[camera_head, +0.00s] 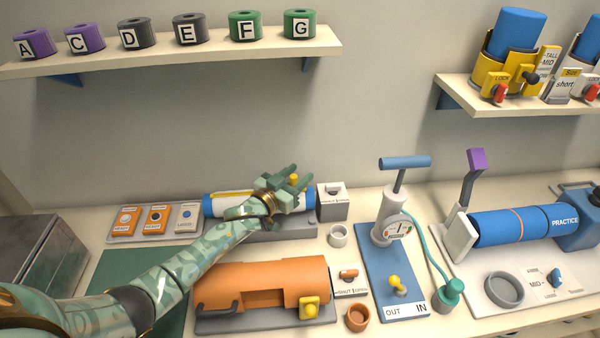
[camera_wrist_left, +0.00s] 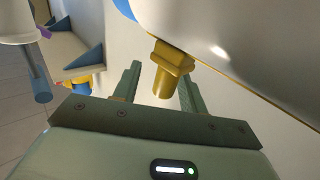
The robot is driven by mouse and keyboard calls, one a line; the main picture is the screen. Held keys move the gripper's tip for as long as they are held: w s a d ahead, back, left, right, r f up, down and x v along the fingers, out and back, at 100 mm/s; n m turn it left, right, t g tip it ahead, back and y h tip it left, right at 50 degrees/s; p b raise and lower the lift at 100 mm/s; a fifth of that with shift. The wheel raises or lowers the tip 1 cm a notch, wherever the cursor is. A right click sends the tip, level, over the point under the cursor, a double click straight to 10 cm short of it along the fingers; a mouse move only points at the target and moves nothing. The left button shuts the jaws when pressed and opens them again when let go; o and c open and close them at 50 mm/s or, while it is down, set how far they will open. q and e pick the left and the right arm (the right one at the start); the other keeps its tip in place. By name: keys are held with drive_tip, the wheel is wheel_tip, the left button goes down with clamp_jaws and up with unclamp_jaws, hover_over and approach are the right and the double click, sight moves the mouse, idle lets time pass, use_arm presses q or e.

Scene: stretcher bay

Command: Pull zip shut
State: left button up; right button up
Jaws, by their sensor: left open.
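The blue roll (camera_head: 212,203) with a white strip (camera_head: 235,197) and a thin yellow line lies on a grey base at the back of the bench. The yellow pull (camera_head: 294,178) is at its right part. My left gripper (camera_head: 295,183) reaches over the roll, open. In the left wrist view the yellow pull (camera_wrist_left: 171,72) appears between the two green fingers of my left gripper (camera_wrist_left: 158,85), beside a smooth white surface. I cannot tell whether a finger touches it. My arm and gripper hide much of the roll. My right gripper is out of view.
A grey block with a shut/open label (camera_head: 333,203) stands close right of the roll. An orange cylinder (camera_head: 270,280) lies in front. A blue pump board (camera_head: 390,270) stands further right. Labelled cards (camera_head: 155,220) lie at left. A shelf (camera_head: 170,53) hangs above.

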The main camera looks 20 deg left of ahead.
sight(292, 179)
use_arm(q)
drive_tip(key=v, duration=0.6)
drive_tip(key=shift+r+p, duration=0.1)
drive_tip(key=shift+p, duration=0.25)
drive_tip(key=shift+d, duration=0.1)
